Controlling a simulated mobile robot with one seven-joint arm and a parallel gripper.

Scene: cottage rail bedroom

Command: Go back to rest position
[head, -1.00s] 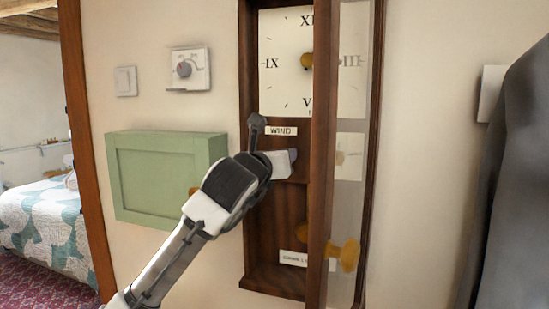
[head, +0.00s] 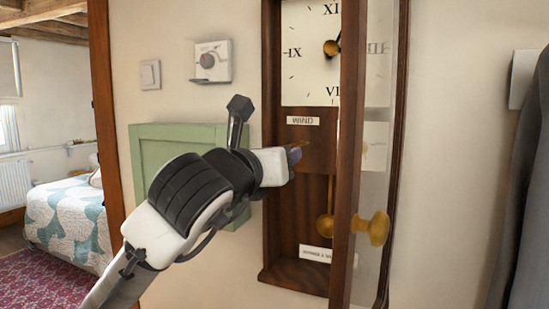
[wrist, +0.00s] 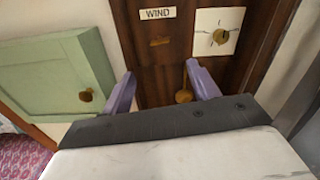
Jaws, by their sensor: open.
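My gripper (head: 292,158) is in front of the tall wooden wall clock (head: 285,225), just below its WIND label (head: 303,121). In the wrist view my gripper (wrist: 163,88) has its two purple fingers spread wide with nothing held between them. The brass pendulum bob (wrist: 183,96) shows behind the gap, near the right finger. A small brass fitting (wrist: 159,41) sits under the label. The clock's door (head: 352,150) stands open toward me, with a round brass knob (head: 378,228).
A green wall cabinet (head: 160,148) is left of the clock, partly behind my arm. A thermostat (head: 212,61) and a switch (head: 150,74) are above it. A dark grey shape (head: 525,200) stands at the right edge. A bed (head: 70,215) shows through the doorway at left.

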